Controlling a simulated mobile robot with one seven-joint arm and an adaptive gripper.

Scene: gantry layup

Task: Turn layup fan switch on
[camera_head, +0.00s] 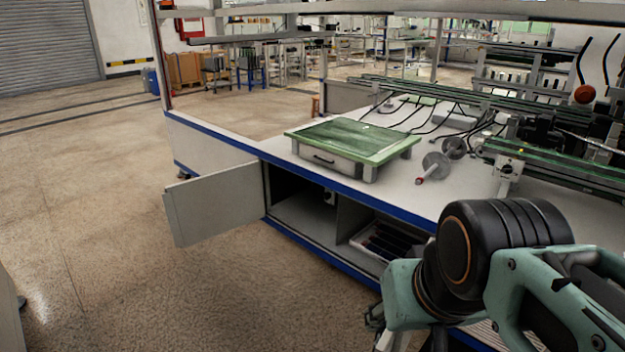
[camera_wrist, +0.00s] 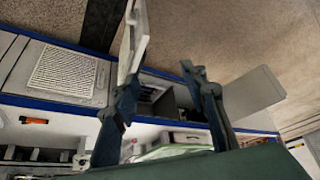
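No switch clearly marked as the layup fan switch can be made out. In the head view the gripper is mostly hidden at the bottom edge.
A green-topped box (camera_head: 352,142) stands on the white bench (camera_head: 408,196), with grey discs (camera_head: 436,166) beside it. A tray of dark items (camera_head: 386,242) sits in the right compartment. A louvred panel (camera_wrist: 65,72) is on the bench front. Floor left of the door is clear.

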